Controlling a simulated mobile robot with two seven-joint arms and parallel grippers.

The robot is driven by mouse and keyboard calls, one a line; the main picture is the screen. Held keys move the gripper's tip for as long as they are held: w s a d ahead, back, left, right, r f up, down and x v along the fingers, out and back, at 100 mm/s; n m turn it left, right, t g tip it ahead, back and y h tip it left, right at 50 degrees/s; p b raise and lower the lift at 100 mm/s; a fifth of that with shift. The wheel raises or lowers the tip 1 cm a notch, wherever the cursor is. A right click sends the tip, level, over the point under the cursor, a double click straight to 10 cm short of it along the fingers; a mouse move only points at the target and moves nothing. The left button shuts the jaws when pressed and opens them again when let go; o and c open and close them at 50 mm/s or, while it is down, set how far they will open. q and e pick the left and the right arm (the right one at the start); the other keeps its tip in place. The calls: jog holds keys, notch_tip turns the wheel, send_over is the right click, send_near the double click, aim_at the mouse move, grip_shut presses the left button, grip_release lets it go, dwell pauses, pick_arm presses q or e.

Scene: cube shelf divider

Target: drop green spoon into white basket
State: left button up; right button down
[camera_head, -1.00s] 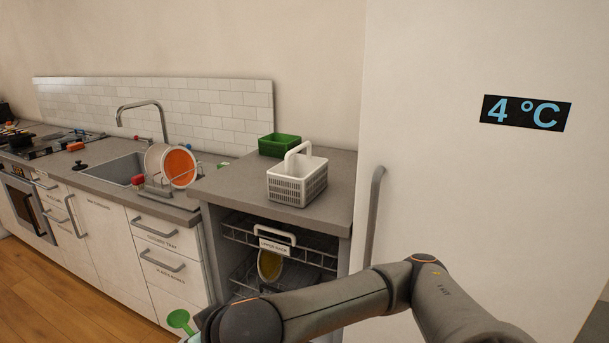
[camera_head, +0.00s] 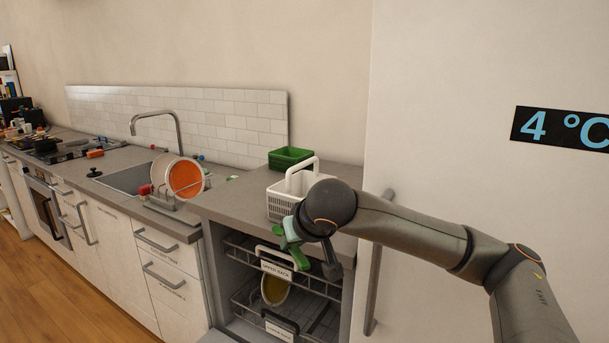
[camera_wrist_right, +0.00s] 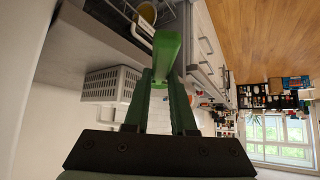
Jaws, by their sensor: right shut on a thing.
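The green spoon (camera_head: 297,257) is in my right gripper (camera_head: 290,232), at the front of the counter. In the right wrist view the spoon (camera_wrist_right: 167,48) sticks out from between the fingertips of the right gripper (camera_wrist_right: 164,78), which are shut on it. The white basket (camera_head: 281,201) has a tall handle and stands upright on the counter. My right gripper and wrist are in front of it in the head view and hide its right part. The basket (camera_wrist_right: 110,86) also shows in the right wrist view, left of the fingers. My left gripper is not in view.
A green crate (camera_head: 289,157) stands behind the basket. The open dishwasher with its racks (camera_head: 277,287) is below the counter. A dish rack with an orange plate (camera_head: 186,177) is at the left. The tall white fridge (camera_head: 460,120) borders the counter at the right.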

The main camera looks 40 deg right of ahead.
jog(key=s+d+r+m+h, duration=0.1)
jog(key=s+d+r+m, duration=0.1)
jog(key=d+r, duration=0.5)
jog(key=w+d+p, duration=0.2)
jog(key=w+d, duration=0.3)
jog(key=w, duration=0.2)
jog(key=w+d+f+p, duration=0.1)
jog(key=w+d+p, duration=0.1)
jog(key=w+d, duration=0.3)
jog(key=w, duration=0.3)
jog(key=shift+w+f+g, duration=0.15)
jog(key=shift+w+g, duration=0.05)
jog(key=shift+g, duration=0.1)
jog(key=shift+d+f, duration=0.1)
jog(key=shift+f, duration=0.35)
jog(key=shift+f, duration=0.15)
jog(key=c, duration=0.7)
grip_release()
jog(key=shift+c, duration=0.2)
